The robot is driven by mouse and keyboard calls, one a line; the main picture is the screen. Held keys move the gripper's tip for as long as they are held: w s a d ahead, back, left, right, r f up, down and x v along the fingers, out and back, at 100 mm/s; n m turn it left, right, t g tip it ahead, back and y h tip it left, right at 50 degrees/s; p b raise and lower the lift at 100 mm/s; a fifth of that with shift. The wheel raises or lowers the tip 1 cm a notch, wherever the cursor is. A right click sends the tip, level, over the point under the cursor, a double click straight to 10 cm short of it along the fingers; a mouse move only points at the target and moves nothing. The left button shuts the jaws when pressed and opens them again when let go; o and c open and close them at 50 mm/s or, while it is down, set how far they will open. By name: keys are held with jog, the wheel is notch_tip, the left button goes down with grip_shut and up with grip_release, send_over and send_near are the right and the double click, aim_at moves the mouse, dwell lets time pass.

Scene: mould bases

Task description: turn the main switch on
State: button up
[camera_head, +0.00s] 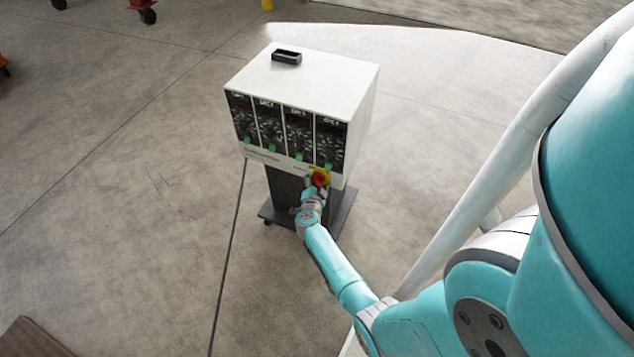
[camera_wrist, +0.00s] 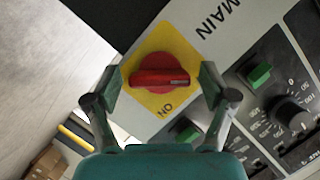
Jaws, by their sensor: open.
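The main switch (camera_wrist: 160,78) is a red rotary knob on a yellow plate (camera_wrist: 143,101), with "ON" and "MAIN" lettering beside it in the wrist view. In the head view the red knob (camera_head: 319,178) sits at the lower right of the white control cabinet's (camera_head: 355,110) front. My gripper (camera_wrist: 158,82) is open, with one finger on each side of the knob. I cannot tell whether the fingers touch it. The knob's handle lies nearly level across the wrist view, its white mark at the right end. In the head view my gripper (camera_head: 314,190) is at the knob.
Green rocker switches (camera_wrist: 259,75) and black dials (camera_wrist: 292,113) are close to the right of my gripper. A black handle (camera_head: 287,57) is on the cabinet top. The cabinet stands on a dark wheeled base (camera_head: 343,215). A cable (camera_head: 229,270) runs down to the floor. Open concrete floor surrounds it.

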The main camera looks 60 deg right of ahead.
jog(key=c, duration=1.2)
jog(key=shift+o, duration=0.2)
jog(key=shift+m, duration=0.3)
jog(key=m+t+h, duration=0.1)
jog(key=m, duration=0.2)
jog(key=shift+f+t, duration=0.1)
jog(key=shift+t, duration=0.3)
jog(key=m+t+h, duration=0.1)
jog(key=m, duration=0.2)
jog(key=shift+m, duration=0.4)
jog(key=m+h, duration=0.1)
jog(key=m, duration=0.3)
jog(key=shift+f+h, duration=0.15)
jog(key=shift+h, duration=0.25)
jog(key=m, duration=0.2)
jog(key=m+h, duration=0.1)
jog(key=m, duration=0.1)
jog(key=shift+m+h, duration=0.3)
jog(key=shift+s+m+g+h, duration=0.1)
jog(key=shift+m+g+h, duration=0.2)
jog(key=shift+m, duration=0.3)
